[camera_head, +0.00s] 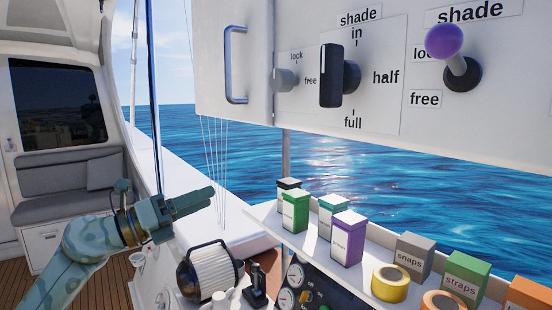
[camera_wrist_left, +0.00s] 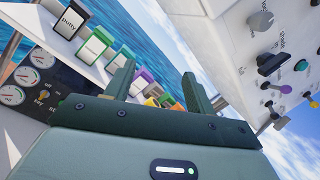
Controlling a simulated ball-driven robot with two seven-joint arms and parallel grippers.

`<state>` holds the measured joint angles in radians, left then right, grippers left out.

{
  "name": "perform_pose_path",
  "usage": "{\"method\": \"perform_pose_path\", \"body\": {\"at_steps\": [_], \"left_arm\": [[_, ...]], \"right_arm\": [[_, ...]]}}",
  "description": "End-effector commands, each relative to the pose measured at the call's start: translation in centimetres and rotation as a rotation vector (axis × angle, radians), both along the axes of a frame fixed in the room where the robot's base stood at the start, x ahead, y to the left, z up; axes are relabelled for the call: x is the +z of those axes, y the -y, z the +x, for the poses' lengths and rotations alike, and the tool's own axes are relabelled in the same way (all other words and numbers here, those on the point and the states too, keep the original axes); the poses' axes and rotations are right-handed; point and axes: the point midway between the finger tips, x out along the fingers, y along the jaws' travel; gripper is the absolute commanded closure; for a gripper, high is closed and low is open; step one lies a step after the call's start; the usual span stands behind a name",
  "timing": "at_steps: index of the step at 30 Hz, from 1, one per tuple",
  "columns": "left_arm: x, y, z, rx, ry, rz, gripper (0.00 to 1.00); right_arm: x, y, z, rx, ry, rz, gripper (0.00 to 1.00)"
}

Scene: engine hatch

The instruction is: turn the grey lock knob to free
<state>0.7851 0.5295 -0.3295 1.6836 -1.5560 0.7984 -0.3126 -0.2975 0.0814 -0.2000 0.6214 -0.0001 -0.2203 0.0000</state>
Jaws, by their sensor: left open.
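The grey lock knob (camera_head: 285,80) sits on the white hatch panel (camera_head: 240,25) in the head view, between the "lock" label above it and the "free" label at its right. Its pointer direction is too small to tell. My left gripper (camera_head: 205,196) is below and to the left of the knob in the picture, apart from the panel and touching nothing. In the wrist view its two fingers (camera_wrist_left: 160,88) stand apart with nothing held between them. A grey knob (camera_wrist_left: 262,22) shows at the upper right there; I cannot tell whether it is the lock knob.
Below, a shelf holds a green box (camera_head: 295,212), a purple box (camera_head: 347,240) and yellow tape (camera_head: 390,284). Open space separates gripper and panel.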

Motion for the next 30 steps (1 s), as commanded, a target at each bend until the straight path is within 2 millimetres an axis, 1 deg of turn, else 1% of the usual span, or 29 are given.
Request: {"method": "perform_pose_path", "body": {"at_steps": [1, 2, 3, 6, 9, 11, 14, 17, 21, 27, 30], "left_arm": [[7.2, 0.8, -2.5, -0.005, 0.162, 0.141, 0.45], [9.9, 1.2, -3.8, 0.001, 0.246, 0.225, 0.45], [13.0, 1.6, -5.5, 0.017, 0.350, 0.330, 0.45], [18.4, 2.0, -8.8, 0.076, 0.546, 0.536, 0.45], [20.9, 2.0, -10.5, 0.129, 0.656, 0.651, 0.45], [21.5, 2.2, -10.8, 0.145, 0.682, 0.682, 0.45], [21.6, 3.0, -10.3, 0.151, 0.691, 0.692, 0.45], [21.7, 4.6, -9.2, 0.148, 0.689, 0.689, 0.45], [21.8, 7.5, -7.1, 0.148, 0.687, 0.686, 0.45], [21.8, 11.6, -4.1, 0.149, 0.687, 0.686, 0.45], [21.7, 13.1, -3.0, 0.150, 0.687, 0.686, 0.45]], "right_arm": [[2.8, 0.0, 0.0, 0.000, 0.002, 0.000, 0.64], [3.6, 0.0, 0.0, 0.000, 0.002, 0.000, 0.64], [4.5, 0.0, -0.1, 0.000, 0.001, -0.001, 0.64], [6.2, 0.0, -0.3, 0.000, -0.001, 0.000, 0.64], [7.0, 0.0, -0.4, 0.000, -0.003, -0.001, 0.64], [7.2, 0.0, -0.4, 0.000, -0.003, -0.001, 0.64], [7.6, 0.0, -0.3, 0.000, -0.001, 0.000, 0.64], [8.4, 0.0, 0.0, -0.001, 0.003, 0.000, 0.64], [10.0, -0.2, 0.4, -0.001, 0.009, 0.002, 0.64], [12.0, -0.2, 0.4, -0.001, 0.011, 0.003, 0.64], [12.7, -0.2, 0.4, -0.001, 0.011, 0.003, 0.64]]}}
